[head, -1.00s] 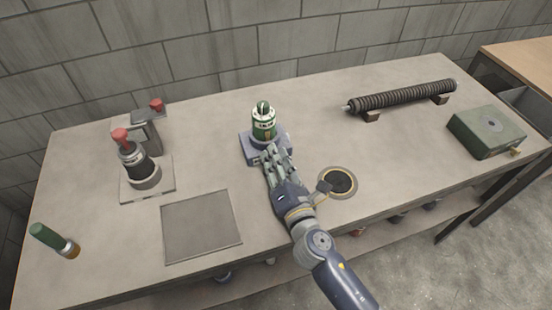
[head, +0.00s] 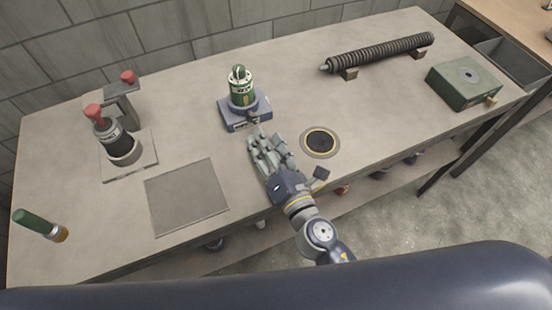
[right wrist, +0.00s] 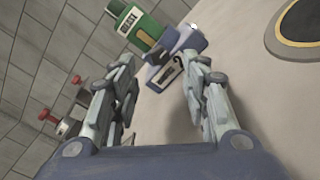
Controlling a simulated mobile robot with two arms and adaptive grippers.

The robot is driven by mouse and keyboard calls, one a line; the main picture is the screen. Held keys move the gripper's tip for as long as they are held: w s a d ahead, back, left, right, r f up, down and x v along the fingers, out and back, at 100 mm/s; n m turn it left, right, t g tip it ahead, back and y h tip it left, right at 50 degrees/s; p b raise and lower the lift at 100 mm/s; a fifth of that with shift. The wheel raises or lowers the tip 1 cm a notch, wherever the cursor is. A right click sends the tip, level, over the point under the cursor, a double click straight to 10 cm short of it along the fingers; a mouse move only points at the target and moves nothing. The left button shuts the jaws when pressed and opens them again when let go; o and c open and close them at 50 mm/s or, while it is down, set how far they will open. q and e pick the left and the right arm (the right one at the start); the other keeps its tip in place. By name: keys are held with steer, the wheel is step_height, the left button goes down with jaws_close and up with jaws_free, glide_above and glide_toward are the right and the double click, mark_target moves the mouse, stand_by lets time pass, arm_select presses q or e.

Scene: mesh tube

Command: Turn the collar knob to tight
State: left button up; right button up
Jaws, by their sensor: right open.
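A green and white cylinder (head: 241,92) with a ring on top stands upright on a blue-grey base (head: 232,119) at the middle back of the bench. A small dark knob-like part (head: 253,119) shows at the base's front; I cannot tell if it is the collar knob or which way it is set. My left gripper is not in view.
A black cylinder with a red knob (head: 118,143) stands on a plate at left. A ribbed rod (head: 380,53) and green box (head: 463,84) are at right. A round ringed opening (head: 320,141) is right of my gripper. A flat grey panel (head: 186,196) lies left.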

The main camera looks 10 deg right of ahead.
steer(key=shift+v, duration=2.7)
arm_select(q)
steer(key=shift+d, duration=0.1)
